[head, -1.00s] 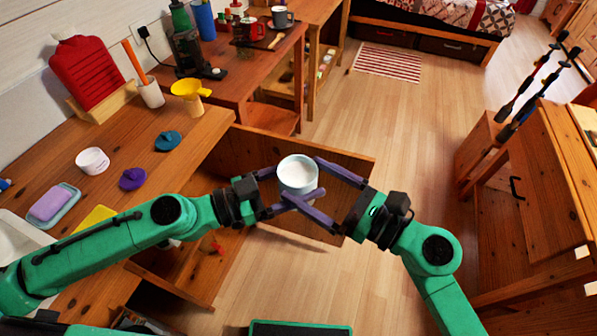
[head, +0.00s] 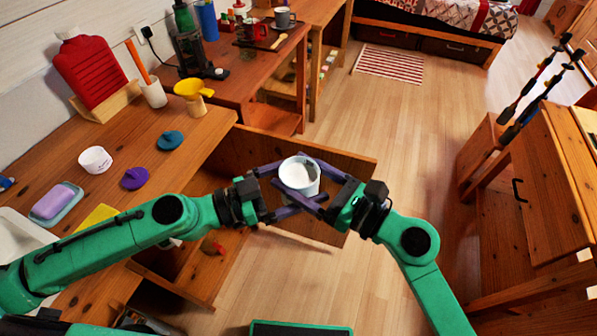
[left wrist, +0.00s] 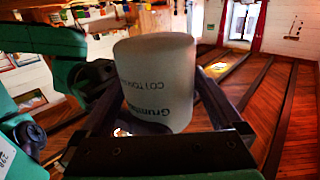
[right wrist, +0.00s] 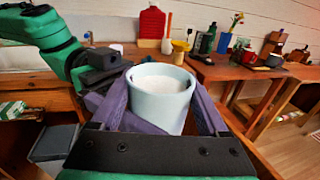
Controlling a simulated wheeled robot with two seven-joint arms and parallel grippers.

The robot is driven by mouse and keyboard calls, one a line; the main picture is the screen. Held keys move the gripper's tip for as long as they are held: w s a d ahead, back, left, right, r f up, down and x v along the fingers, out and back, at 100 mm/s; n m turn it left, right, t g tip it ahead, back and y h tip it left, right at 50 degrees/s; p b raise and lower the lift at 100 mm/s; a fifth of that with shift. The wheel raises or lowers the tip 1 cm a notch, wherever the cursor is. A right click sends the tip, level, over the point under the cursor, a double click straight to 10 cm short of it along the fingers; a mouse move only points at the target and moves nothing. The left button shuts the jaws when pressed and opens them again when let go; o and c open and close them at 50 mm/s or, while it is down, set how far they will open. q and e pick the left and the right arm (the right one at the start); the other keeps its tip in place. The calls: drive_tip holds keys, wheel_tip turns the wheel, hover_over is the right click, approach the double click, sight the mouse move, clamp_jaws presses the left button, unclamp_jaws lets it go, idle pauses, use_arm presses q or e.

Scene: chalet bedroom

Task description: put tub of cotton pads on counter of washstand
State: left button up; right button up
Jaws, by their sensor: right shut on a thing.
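The tub of cotton pads (head: 300,178) is a pale, open-topped cylinder with white contents, held in the air between my two grippers. Its printed label (left wrist: 160,85) appears upside down in the left wrist view. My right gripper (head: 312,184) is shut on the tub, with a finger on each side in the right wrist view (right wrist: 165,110). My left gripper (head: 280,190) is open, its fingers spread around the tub. The wooden counter (head: 120,135), apparently the washstand's, is at the left; the tub is off its right edge.
An open drawer-like wooden panel (head: 350,165) is under the grippers.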

use_arm(q)
drive_tip(key=shift+v, duration=3.75)
drive_tip(key=a+f+n+y, duration=0.35)
drive_tip(key=a+f, duration=0.25)
drive_tip(key=f, duration=0.8)
drive_tip(key=a+f+n+y, duration=0.2)
drive_tip(key=a+f+y, duration=0.3)
drive_tip(key=f, duration=1)
drive_tip(key=s+a+f+n+g+y, duration=0.2)
drive_tip(key=s+a+f, duration=0.25)
drive_tip(key=f, duration=0.45)
drive_tip(key=s+a+f+n+g+y, duration=0.25)
drive_tip(key=s+a+f, duration=0.2)
drive_tip(key=f, duration=0.45)
drive_tip(key=s+d+f+g+y, duration=0.2)
drive_tip(key=s+f, duration=0.7)
drive_tip(key=s, duration=0.5)
drive_tip(key=shift+s+d+f+g+y, duration=0.35)
drive_tip(key=shift+y, duration=0.15)
